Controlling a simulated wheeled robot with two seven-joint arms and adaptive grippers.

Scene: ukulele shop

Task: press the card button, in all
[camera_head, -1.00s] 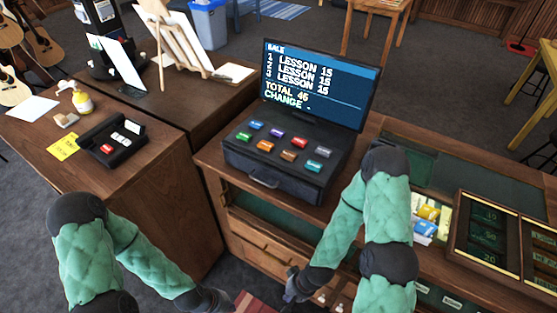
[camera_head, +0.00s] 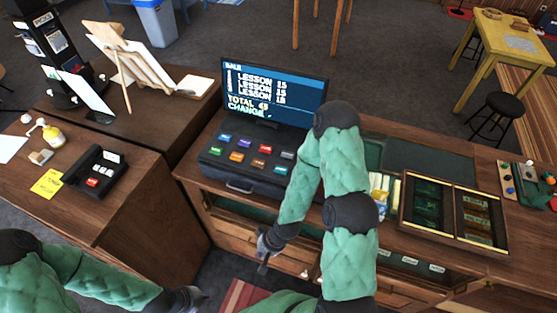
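The cash register (camera_head: 240,187) stands on the wooden counter, a dark box with two rows of coloured buttons. The far row has blue (camera_head: 225,139), purple (camera_head: 244,141), red (camera_head: 265,149) and grey (camera_head: 288,155) buttons. The near row has green (camera_head: 215,151), orange (camera_head: 236,157), brown (camera_head: 258,163) and teal (camera_head: 281,170) ones. Their labels are too small to read, so I cannot tell which says card. The screen (camera_head: 275,90) lists lessons and a total. My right gripper (camera_head: 264,258) hangs low before the counter, apart from the buttons. My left gripper (camera_head: 190,299) is at the bottom edge. Their finger openings are unclear.
A card terminal (camera_head: 95,173) with a red key and a yellow note (camera_head: 47,184) lie on the left counter. An open cash tray (camera_head: 453,211) is right of the register. My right forearm passes close to the register's right side.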

